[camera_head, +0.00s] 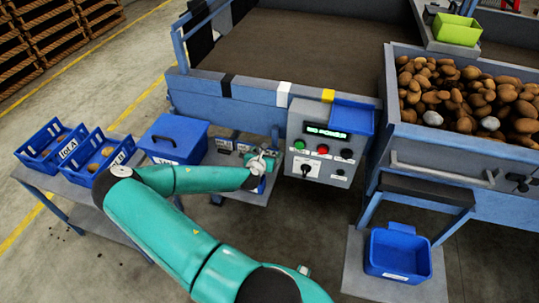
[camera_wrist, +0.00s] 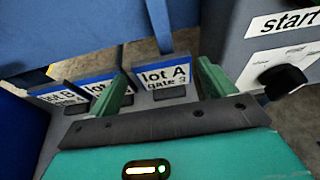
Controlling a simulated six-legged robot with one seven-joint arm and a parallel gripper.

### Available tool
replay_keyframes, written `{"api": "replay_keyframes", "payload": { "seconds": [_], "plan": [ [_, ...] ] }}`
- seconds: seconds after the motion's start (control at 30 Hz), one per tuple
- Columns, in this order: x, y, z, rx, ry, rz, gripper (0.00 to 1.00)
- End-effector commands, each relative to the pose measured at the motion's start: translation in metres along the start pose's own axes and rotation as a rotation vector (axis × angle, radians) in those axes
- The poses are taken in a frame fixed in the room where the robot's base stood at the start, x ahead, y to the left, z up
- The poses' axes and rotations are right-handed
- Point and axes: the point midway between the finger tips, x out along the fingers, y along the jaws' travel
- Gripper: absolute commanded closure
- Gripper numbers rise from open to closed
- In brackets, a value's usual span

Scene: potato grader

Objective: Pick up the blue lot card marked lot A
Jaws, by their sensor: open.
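A blue-edged white card (camera_wrist: 164,76) reading "lot A" and "gate 3" stands upright in a dark holder in the wrist view. My gripper (camera_wrist: 163,88) is open and empty, with one green finger to each side of this card in the picture. The card looks a little beyond the fingertips; exact depth is hard to judge. A "lot B" card (camera_wrist: 57,94) stands at the left. Another card (camera_wrist: 97,85) between them is partly hidden by the left finger. In the head view my gripper (camera_head: 264,161) is at the right end of the card row and hides part of it.
A grey control box (camera_head: 322,143) with a display, buttons and knob stands right of my gripper; its knob (camera_wrist: 284,80) is close to the right finger. A blue lidded box (camera_head: 178,138) stands left of the cards. Blue crates (camera_head: 52,146) sit further left.

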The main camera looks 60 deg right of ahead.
Motion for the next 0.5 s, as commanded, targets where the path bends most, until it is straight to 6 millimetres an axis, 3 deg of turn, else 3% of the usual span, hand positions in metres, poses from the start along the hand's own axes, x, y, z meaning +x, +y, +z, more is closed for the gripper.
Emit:
{"api": "replay_keyframes", "payload": {
  "seconds": [0.3, 0.5],
  "plan": [
    [0.044, -0.002, 0.0, 0.003, 0.0, -0.001, 0.17],
    [0.051, -0.002, 0.0, 0.0, 0.0, -0.001, 0.17]
  ]
}}
